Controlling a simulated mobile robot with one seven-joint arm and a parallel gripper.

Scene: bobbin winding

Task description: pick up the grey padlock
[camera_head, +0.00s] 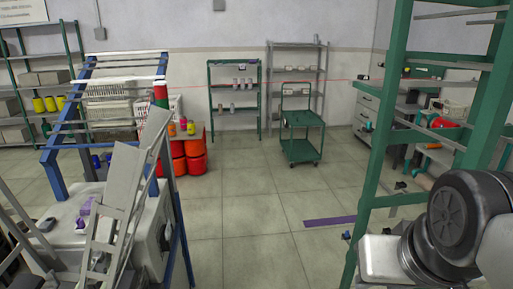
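I cannot make out the grey padlock for certain. A small dark grey object (45,225) lies on the pale machine top (60,245) at the lower left, but it is too small to tell what it is. My arm shows at the lower right edge as a dark round joint and pale links. My gripper is not in view.
A green trolley (302,121) and racks (236,66) stand at the back. A green frame (388,110) rises close by on the right. The grey floor (245,215) is mostly open, with a purple strip (330,221) on it.

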